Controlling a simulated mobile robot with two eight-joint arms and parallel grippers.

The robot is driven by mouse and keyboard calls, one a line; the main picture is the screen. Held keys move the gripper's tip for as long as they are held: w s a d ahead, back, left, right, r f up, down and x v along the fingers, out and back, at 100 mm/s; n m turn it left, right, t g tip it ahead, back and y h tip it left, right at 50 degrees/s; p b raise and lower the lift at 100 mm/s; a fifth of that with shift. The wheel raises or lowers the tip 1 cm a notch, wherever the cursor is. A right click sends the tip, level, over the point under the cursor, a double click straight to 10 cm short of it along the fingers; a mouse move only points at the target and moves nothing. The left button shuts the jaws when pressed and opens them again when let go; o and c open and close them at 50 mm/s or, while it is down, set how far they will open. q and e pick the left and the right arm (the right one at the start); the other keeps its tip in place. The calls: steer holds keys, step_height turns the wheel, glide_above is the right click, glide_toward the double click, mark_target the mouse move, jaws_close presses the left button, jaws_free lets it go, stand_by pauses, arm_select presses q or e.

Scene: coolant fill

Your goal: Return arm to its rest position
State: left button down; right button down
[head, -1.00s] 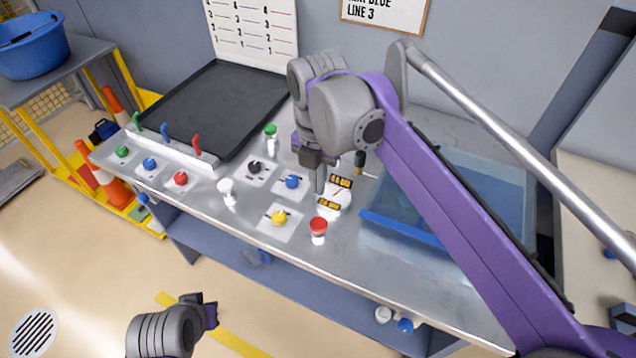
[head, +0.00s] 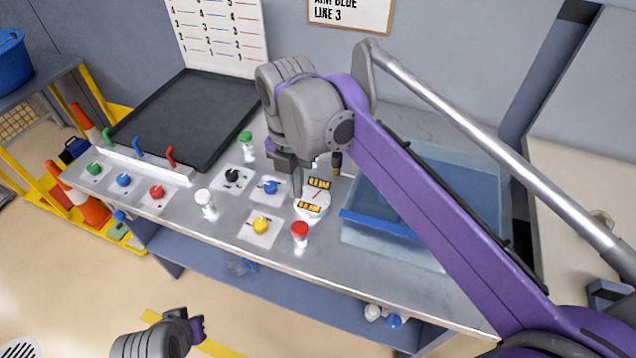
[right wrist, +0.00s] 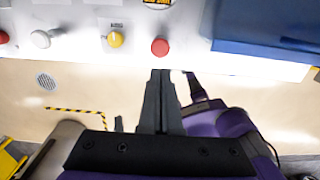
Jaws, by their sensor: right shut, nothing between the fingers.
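My right arm (head: 430,200) is purple and grey and reaches in from the right over the metal workbench (head: 330,275). Its gripper (head: 297,190) points down beside the white round gauge (head: 314,206) with yellow labels; whether it touches the gauge is unclear. In the right wrist view the fingers (right wrist: 160,75) are together with nothing between them, below the red knob or cap (right wrist: 160,47) in the picture. My left gripper (head: 196,328) hangs low in front of the bench at the bottom left, over the floor; its fingers are too small to judge.
A blue translucent tank (head: 455,175) lies under my right arm. A black tray (head: 190,115) and levers (head: 138,147) are at left.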

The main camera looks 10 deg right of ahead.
stand_by(0.5)
steer(key=s+d+f+m+t, duration=0.1)
steer(key=s+d+f+m, duration=0.2)
steer(key=m, duration=0.6)
steer(key=s+d+f+m+t, duration=0.2)
steer(key=s+d+f+m, duration=0.2)
steer(key=s+f+m, duration=0.3)
steer(key=s+d+f+m+t, duration=0.2)
steer(key=f+m, duration=0.4)
steer(key=m, duration=0.6)
steer(key=shift+s+d+f, duration=0.1)
steer(key=shift+s+d, duration=0.3)
steer(key=shift+s, duration=0.3)
steer(key=shift+s+d+f, duration=0.1)
steer(key=shift+s+d, duration=0.3)
steer(key=shift+s, duration=0.3)
steer(key=shift+s+d+f+m, duration=0.1)
steer(key=shift+s+f+m, duration=0.1)
steer(key=shift+m, duration=0.3)
steer(key=shift+w, duration=0.1)
